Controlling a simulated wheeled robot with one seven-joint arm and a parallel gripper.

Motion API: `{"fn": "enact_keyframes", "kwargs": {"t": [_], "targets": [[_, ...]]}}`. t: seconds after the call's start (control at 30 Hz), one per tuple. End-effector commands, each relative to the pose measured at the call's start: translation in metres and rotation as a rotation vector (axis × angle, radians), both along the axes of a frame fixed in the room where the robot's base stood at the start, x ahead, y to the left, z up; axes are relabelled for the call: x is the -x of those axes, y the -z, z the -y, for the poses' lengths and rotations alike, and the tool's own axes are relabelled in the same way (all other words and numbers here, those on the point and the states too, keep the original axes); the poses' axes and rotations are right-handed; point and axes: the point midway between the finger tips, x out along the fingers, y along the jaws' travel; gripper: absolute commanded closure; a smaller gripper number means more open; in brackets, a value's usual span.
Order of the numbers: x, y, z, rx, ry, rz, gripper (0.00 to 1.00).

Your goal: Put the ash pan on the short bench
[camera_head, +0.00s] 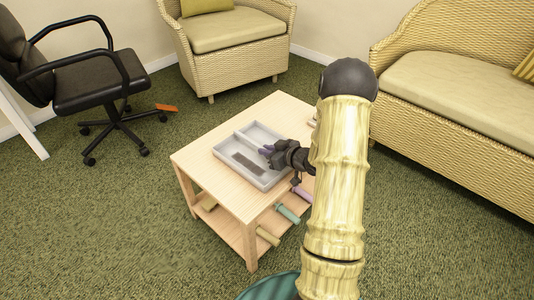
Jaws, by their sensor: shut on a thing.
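A low light-wood table (190,163) with a lower shelf stands in the middle. A light grey divided tray (228,151) rests on its top, and a flat dark brown-grey piece (248,163) lies in the tray's front compartment. My dark gripper (270,152) reaches in from the right over the tray's right part. It is shut on a small purple-grey thing (265,149), partly hidden by the fingers. I cannot tell which of these is the ash pan, or which furniture is the short bench. My arm hides the table's right side.
Teal (288,214), purple (302,194) and tan (268,237) rods stick out from the lower shelf. A black office chair (95,80) stands left, a wicker armchair (235,65) behind, and a wicker sofa (460,115) right. Green carpet (120,225) is clear at front left.

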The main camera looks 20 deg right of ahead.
Motion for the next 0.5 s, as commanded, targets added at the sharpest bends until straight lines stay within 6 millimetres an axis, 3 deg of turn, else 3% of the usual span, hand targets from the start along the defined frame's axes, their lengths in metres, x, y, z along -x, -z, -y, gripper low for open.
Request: {"fn": "enact_keyframes", "kwargs": {"t": [0.27, 0.3, 0.37, 0.5], "targets": [[-0.0005, 0.0015, -0.0001, 0.000, 0.000, 0.002, 1.00], [-0.0002, 0.0012, -0.0001, 0.001, 0.000, 0.000, 0.80], [-0.0002, 0.0011, -0.0001, 0.001, 0.000, 0.000, 0.68], [-0.0002, 0.0011, -0.0001, 0.001, 0.000, 0.000, 0.66]]}}
